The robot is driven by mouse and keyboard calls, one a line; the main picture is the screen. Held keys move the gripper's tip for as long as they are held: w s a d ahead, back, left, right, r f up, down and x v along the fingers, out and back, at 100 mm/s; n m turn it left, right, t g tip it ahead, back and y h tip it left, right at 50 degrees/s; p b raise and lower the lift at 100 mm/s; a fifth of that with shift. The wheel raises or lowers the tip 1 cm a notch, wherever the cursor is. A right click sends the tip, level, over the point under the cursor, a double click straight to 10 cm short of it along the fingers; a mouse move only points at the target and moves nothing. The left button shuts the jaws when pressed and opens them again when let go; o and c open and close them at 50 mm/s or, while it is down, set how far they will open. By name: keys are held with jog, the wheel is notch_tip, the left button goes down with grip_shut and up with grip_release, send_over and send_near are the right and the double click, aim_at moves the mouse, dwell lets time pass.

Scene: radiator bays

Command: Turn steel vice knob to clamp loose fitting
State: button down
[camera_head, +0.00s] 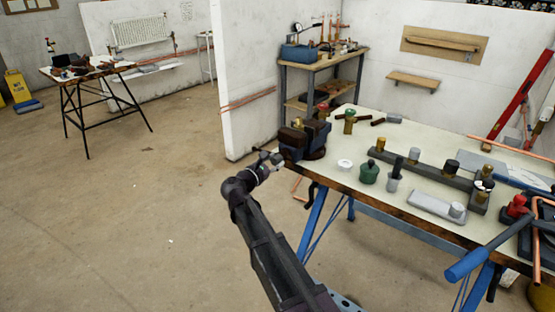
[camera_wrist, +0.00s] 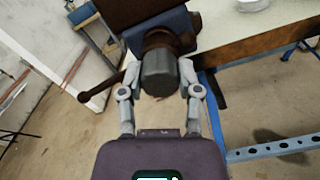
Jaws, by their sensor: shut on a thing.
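The vice (camera_head: 307,139), dark blue and rusty brown, stands on the near left corner of the workbench. Its round grey steel knob (camera_wrist: 158,72) points toward me in the wrist view, in front of a rusty collar. My gripper (camera_wrist: 160,84) has one finger on each side of the knob and is shut on it. In the head view my gripper (camera_head: 270,161) reaches the vice's front from the left. A small brass fitting (camera_head: 297,122) shows at the top of the vice; whether the jaws grip it I cannot tell.
A rusty bar with a ball end (camera_wrist: 98,91) sticks out left of the knob. The workbench top (camera_head: 415,145) carries a white ring, a green bottle and several fittings right of the vice. Blue bench legs (camera_head: 313,220) stand below.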

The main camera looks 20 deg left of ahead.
jog(key=m, duration=0.3)
jog(key=shift+m, duration=0.4)
jog(key=m, duration=0.3)
jog(key=shift+s+m, duration=0.1)
jog(key=shift+m, duration=0.3)
jog(key=m, duration=0.3)
jog(key=shift+f+m, duration=0.1)
jog(key=shift+m, duration=2)
jog(key=shift+c, duration=2.4)
grip_release()
jog(key=shift+s, duration=0.1)
